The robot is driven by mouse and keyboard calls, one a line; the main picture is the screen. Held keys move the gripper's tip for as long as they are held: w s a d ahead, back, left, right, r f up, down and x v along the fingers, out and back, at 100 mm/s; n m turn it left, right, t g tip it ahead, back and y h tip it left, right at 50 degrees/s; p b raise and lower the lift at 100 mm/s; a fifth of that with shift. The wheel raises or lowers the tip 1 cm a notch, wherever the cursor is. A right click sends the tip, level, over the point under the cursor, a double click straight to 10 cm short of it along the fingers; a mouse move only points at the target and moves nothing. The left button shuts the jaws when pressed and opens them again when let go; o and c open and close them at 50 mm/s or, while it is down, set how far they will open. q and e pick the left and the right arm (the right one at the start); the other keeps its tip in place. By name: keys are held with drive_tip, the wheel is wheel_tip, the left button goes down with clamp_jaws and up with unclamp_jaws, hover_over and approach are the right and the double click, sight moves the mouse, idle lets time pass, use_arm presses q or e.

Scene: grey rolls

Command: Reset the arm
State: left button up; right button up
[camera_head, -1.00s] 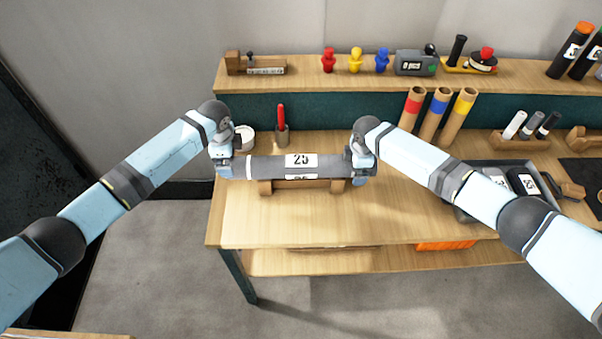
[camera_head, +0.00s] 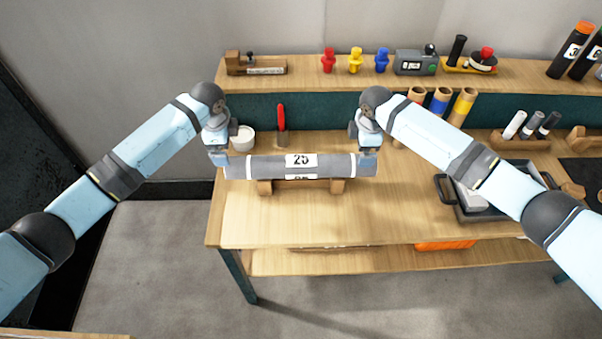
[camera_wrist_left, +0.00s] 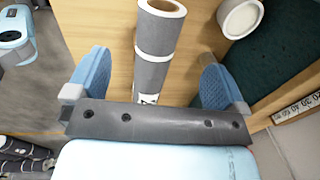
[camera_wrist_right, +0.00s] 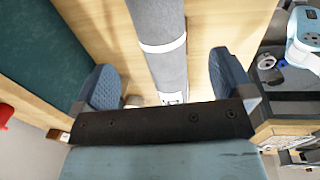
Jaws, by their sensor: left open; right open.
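A long grey roll (camera_head: 258,166) with white bands and a label reading 25 lies level on a wooden cradle (camera_head: 264,187) on the workbench. My left gripper (camera_head: 218,157) is at the roll's left end, with its fingers apart. In the left wrist view the roll (camera_wrist_left: 156,68) runs between the open fingers (camera_wrist_left: 158,84), with space on both sides. My right gripper (camera_head: 367,152) is at the right end, also open. In the right wrist view the roll (camera_wrist_right: 170,68) passes between the spread fingers (camera_wrist_right: 165,84) without visible contact.
A white cup (camera_head: 243,138) and a red tool in a holder (camera_head: 282,126) stand behind the roll. Cardboard tubes (camera_head: 460,106) stand behind my right forearm. A dark tray (camera_head: 470,212) lies to the right. The bench front (camera_head: 320,226) is clear.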

drive_tip(key=shift+s+r, duration=0.1)
drive_tip(key=shift+r, duration=0.8)
drive_tip(key=shift+f, duration=0.1)
